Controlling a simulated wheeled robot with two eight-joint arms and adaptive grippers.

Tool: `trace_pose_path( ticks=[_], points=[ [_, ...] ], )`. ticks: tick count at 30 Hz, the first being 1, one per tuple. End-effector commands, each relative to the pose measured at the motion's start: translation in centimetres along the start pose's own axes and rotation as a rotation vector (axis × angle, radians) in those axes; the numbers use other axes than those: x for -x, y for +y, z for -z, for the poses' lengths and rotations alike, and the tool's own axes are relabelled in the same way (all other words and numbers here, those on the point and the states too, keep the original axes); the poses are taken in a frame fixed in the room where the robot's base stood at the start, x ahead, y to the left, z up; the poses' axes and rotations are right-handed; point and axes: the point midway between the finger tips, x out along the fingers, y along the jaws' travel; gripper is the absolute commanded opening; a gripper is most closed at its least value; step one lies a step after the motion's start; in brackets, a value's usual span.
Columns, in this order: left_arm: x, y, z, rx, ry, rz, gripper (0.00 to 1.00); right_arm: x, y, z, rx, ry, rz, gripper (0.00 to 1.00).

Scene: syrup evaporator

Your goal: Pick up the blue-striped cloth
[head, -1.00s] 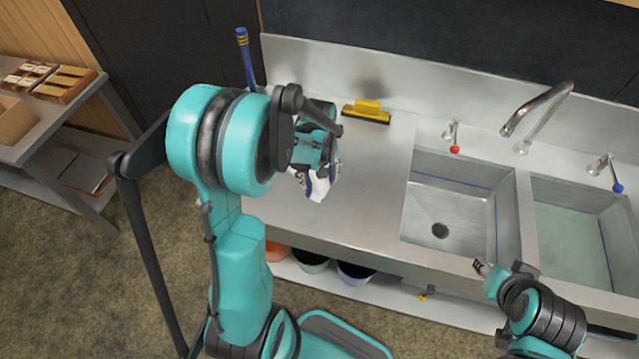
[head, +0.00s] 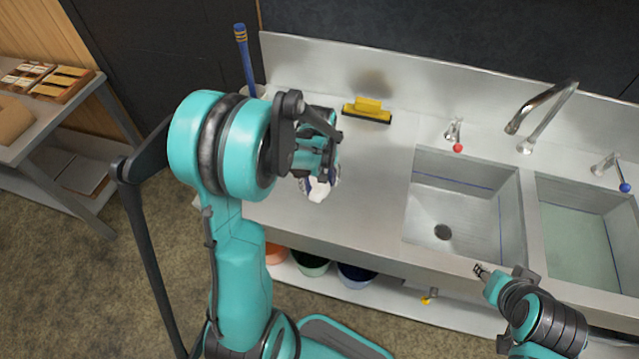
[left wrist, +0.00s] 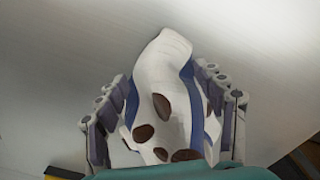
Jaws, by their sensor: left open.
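The blue-striped cloth (head: 319,194) is a white bunched cloth on the steel counter, left of the sinks, mostly hidden under my left arm in the head view. In the left wrist view the cloth (left wrist: 160,75) shows blue stripes and several brown spots. My left gripper (head: 320,182) is open, with a finger on each side of the cloth; its fingers also show in the left wrist view (left wrist: 165,115). I cannot tell whether they touch the cloth. My right gripper (head: 482,272) is by the counter's front edge below the left basin, and its opening is too small to judge.
A yellow-and-black squeegee (head: 367,110) lies behind the cloth. A blue-handled tool (head: 245,62) stands at the counter's left end. Two sink basins (head: 465,205) with taps are to the right. Buckets (head: 357,274) sit on the shelf below. Counter between cloth and basin is clear.

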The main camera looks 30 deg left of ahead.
Motion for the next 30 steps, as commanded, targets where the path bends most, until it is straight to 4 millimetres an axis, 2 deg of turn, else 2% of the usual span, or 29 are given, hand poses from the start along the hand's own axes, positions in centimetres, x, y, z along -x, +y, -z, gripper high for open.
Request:
trace_pose_path(
  ticks=[2, 18, 30],
  points=[
    [0.03, 0.00, 0.00, 0.000, 0.000, 0.000, 0.69, 0.03, 0.00, 0.02, 0.000, 0.000, 0.000, 0.40],
    [0.03, 0.00, 0.00, 0.000, 0.000, 0.000, 0.00, 0.02, 0.00, 0.02, 0.000, 0.000, 0.000, 0.40],
    [0.02, 0.00, 0.00, 0.000, 0.000, 0.000, 0.00, 0.02, 0.00, 0.02, 0.000, 0.000, 0.000, 0.40]
  ],
)
